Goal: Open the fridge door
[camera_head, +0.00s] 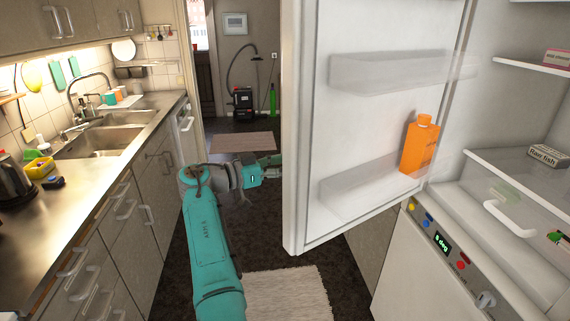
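The white fridge door (384,118) stands wide open, swung out from the fridge (510,140) on the right. Its inner face, with two clear shelves, is towards me. An orange bottle (419,146) stands on the lower door shelf. My teal arm reaches forward down the aisle. My gripper (272,163) is at the left, free edge of the door, near its outer side. The fingertips are partly hidden by the door edge, so I cannot tell whether they touch the door or how far apart they are.
A steel counter (75,215) with a sink (100,142) and cabinets lines the left side. A pale rug (288,294) lies on the dark floor below the door. Another rug (240,142) and a vacuum cleaner (243,103) are farther back. The aisle between is clear.

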